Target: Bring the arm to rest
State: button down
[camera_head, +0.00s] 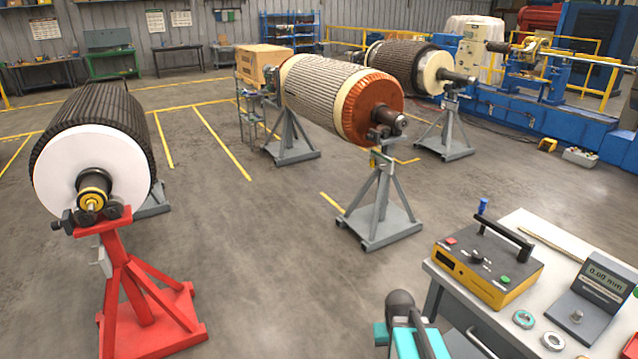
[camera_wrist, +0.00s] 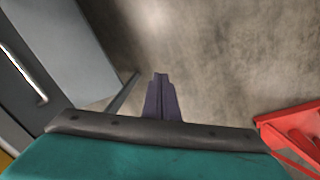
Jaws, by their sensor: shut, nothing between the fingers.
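My gripper shows in the wrist view as dark fingers (camera_wrist: 160,97) pressed together, shut and empty, pointing over bare concrete floor. In the head view, part of my arm with teal and dark grey sections shows at the bottom centre, beside the left edge of the workbench (camera_head: 450,288); the fingertips cannot be made out there. In the wrist view a grey cabinet side (camera_wrist: 65,45) is to the left of the fingers and a red stand foot (camera_wrist: 295,125) is at the right.
A rotor (camera_head: 95,165) rests on a red stand (camera_head: 125,275) at left. Another rotor (camera_head: 325,95) lies on grey stands (camera_head: 380,205). The bench bears a yellow-black tester (camera_head: 488,262), a gauge (camera_head: 595,300) and small rings (camera_head: 523,319). The central floor is clear.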

jog(key=s+a+y, duration=0.1)
jog(key=a, duration=0.5)
jog(key=s+f+g+b, duration=0.2)
jog(key=s+f+b, duration=0.5)
jog(key=f, duration=0.6)
jog(key=s+f+g+b, duration=0.1)
jog(key=s+f+b, duration=0.6)
jog(key=s+f, duration=0.3)
jog(key=s+f+g+b, duration=0.2)
jog(key=s+f+b, duration=0.6)
jog(key=f, duration=1)
jog(key=shift+s+f+g, duration=0.15)
jog(key=shift+s+g, duration=0.1)
jog(key=shift+g, duration=0.05)
